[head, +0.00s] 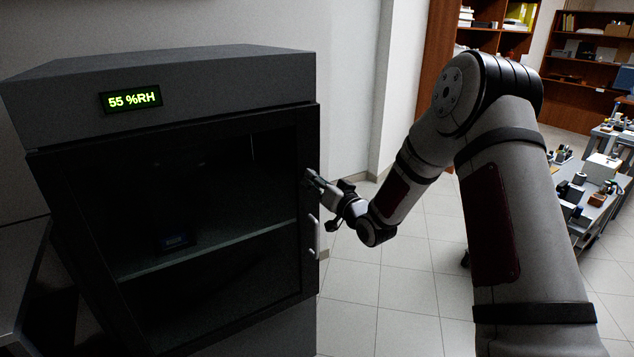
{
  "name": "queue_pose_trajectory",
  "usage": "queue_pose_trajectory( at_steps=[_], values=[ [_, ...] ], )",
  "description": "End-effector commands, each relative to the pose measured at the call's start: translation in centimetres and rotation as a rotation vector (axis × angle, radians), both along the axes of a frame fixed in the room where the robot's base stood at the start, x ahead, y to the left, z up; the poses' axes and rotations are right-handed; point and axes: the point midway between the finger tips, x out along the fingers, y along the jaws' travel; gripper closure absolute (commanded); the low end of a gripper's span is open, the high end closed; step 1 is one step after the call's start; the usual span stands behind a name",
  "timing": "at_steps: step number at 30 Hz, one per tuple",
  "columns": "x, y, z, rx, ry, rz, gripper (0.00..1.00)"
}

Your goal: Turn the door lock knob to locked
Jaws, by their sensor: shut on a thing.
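A dark cabinet with a glass door (215,205) stands at the left, and its door looks closed. A small light handle (313,236) is on the right side of the door frame. My gripper (309,177) is at the right edge of the door frame, above the handle. It is shut on the lock knob, which the fingers hide almost wholly. I cannot tell which way the knob is turned.
The cabinet's display (131,99) reads 55 %RH. A small dark blue item (175,242) sits on the inner shelf. A workbench (598,210) with several devices stands at the right, with bookshelves (590,70) behind. Tiled floor (385,290) is open between.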

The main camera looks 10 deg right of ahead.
Motion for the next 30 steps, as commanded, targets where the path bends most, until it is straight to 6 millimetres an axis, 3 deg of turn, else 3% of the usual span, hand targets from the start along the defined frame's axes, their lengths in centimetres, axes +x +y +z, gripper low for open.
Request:
queue_pose_trajectory(
  at_steps=[9,26,27,29,30],
  values=[
    [-0.15,0.2,-0.45,0.122,0.051,0.003,0.98],
    [-0.17,0.27,-0.52,0.149,0.062,0.004,0.98],
    [-0.17,0.27,-0.52,0.149,0.062,0.004,0.66],
    [-0.16,0.26,-0.48,0.149,0.06,0.004,0.53],
    [-0.14,0.24,-0.43,0.149,0.059,0.004,0.51]
  ],
)
